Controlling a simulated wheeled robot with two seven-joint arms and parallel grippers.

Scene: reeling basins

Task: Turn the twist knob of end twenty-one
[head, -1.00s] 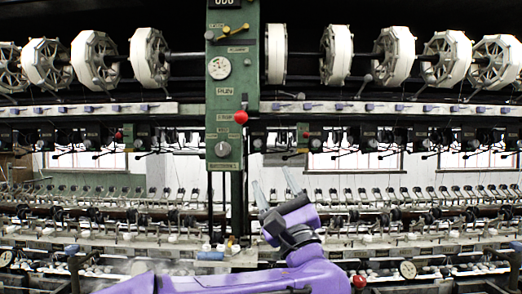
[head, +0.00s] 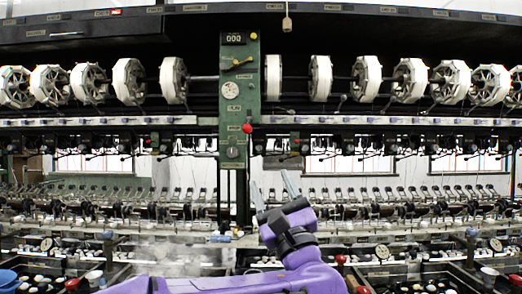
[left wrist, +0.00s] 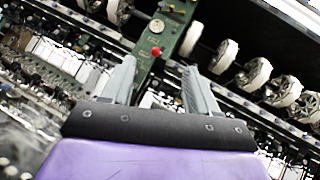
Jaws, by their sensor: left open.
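Small purple pieces (head: 340,119) sit along the pale rail below the reels; I cannot tell whether these are the twist knobs, and no label for end twenty-one is readable. My left gripper (head: 272,186) is open and empty, pointing up in front of the machine, just right of the green column's lower end. In the left wrist view its two grey fingers (left wrist: 158,68) are spread, with the green column (left wrist: 150,60) and its red ball knob (left wrist: 156,52) showing between them, apart from the fingers. My right gripper does not show.
The green column (head: 239,100) carries a counter, a yellow lever (head: 237,62) and a red ball (head: 247,128). White reels (head: 366,80) line the back. Basins with small pale pieces (head: 430,285) run along the front. Steam (head: 170,255) drifts at lower left.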

